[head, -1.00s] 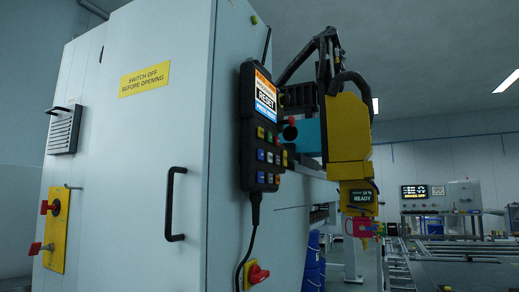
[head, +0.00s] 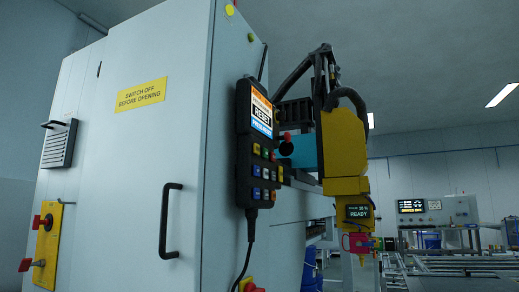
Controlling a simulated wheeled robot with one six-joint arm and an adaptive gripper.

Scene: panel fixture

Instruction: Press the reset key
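A dark handheld control pendant (head: 243,150) hangs on the right side of the grey cabinet, with a cable running down from it. Its lit screen (head: 261,112) has orange, white and blue bands and large dark lettering that looks like "RESET" but is not sharp. Below the screen is a block of small coloured keys (head: 265,172), among them yellow, blue, red and white ones. They are seen at a steep angle and their labels are too small to read, so I cannot tell which is the reset key. My gripper is not in view.
The cabinet door has a black handle (head: 170,221) and a yellow warning label (head: 141,95). Red switches sit on a yellow plate (head: 46,243) at left. A yellow machine head (head: 344,150) with a "READY" display (head: 358,211) stands right of the pendant. A console (head: 437,211) is farther back.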

